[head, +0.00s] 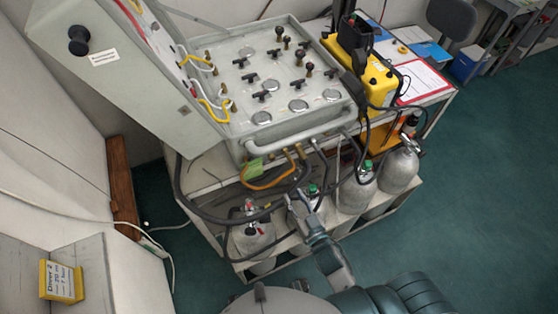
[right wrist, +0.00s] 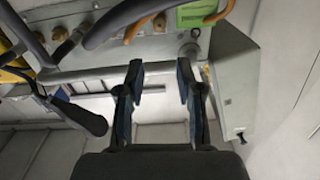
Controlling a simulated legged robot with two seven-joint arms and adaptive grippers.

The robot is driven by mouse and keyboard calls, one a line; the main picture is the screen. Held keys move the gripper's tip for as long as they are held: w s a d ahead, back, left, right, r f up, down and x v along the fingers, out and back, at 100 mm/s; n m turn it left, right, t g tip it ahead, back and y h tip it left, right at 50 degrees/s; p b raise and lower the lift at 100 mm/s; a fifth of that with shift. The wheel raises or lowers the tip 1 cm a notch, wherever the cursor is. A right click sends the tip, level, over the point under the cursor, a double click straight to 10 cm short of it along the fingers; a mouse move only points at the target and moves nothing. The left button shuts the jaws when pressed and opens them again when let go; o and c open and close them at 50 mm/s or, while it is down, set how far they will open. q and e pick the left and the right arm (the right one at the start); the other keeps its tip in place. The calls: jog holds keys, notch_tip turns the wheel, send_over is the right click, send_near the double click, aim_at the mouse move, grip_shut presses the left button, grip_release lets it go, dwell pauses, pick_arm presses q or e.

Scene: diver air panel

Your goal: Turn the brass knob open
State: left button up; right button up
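The grey air panel (head: 245,130) carries several black T-handles and round dark knobs with brass stems, one of them a knob (head: 309,70) near its right side. I cannot tell which one is the brass knob. Brass fittings (head: 287,153) with hoses sit below the panel's front rail; they also show in the right wrist view (right wrist: 159,23). My right gripper (head: 293,200) is below and in front of the panel, near the cylinders. In the right wrist view its two fingers (right wrist: 160,72) are apart with nothing between them. My left gripper is not seen.
Several grey cylinders (head: 399,168) stand in the rack under the panel, with dark hoses looping around them. A yellow device (head: 362,62) and a red-framed clipboard (head: 424,82) lie to the right. A green tag (right wrist: 196,13) hangs by the fittings. Floor at right is clear.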

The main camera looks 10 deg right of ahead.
aim_at(273, 160)
jog(key=x, duration=1.5)
jog(key=shift+w, duration=0.1)
grip_shut()
